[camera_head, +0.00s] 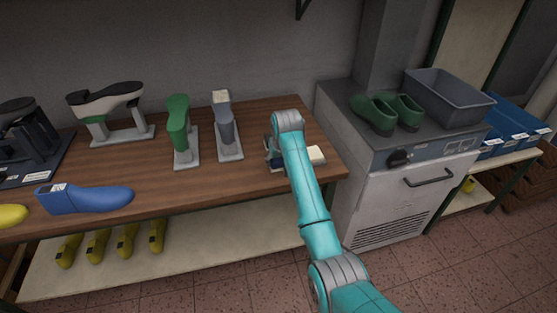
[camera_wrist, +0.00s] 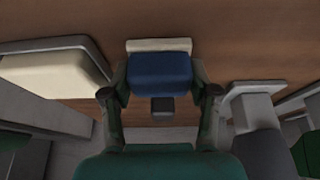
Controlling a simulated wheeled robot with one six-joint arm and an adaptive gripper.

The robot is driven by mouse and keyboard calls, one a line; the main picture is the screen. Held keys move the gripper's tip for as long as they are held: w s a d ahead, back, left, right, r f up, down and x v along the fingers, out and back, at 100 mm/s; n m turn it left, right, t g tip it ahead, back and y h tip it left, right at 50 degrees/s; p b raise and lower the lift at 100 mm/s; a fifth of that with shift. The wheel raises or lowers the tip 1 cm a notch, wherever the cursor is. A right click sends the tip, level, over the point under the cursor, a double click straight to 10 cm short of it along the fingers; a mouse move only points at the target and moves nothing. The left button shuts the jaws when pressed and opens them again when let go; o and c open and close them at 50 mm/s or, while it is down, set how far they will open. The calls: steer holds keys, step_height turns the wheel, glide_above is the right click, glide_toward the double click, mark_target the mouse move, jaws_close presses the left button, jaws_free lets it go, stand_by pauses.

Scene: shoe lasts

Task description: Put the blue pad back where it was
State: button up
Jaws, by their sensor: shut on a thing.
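My gripper (camera_wrist: 159,82) is shut on the blue pad (camera_wrist: 160,68), with one finger at each side of it in the wrist view. A cream strip (camera_wrist: 158,45) shows along the pad's far edge, and a small dark block (camera_wrist: 162,107) shows on its near side. I cannot tell whether these are joined to the pad. In the head view my gripper (camera_head: 272,153) is low over the right end of the wooden bench (camera_head: 240,185). My arm hides most of the pad there. Whether the pad touches the bench is unclear.
A cream pad (camera_head: 316,155) lies right of my gripper. Left of it stand a grey last (camera_head: 226,125) and a green last (camera_head: 179,125) on stands. A blue last (camera_head: 85,199) lies near the front edge. A grey cabinet (camera_head: 390,200) adjoins the bench on the right.

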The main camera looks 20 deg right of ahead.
steer(key=o, duration=1)
steer(key=v, duration=1.2)
steer(key=shift+r, duration=0.15)
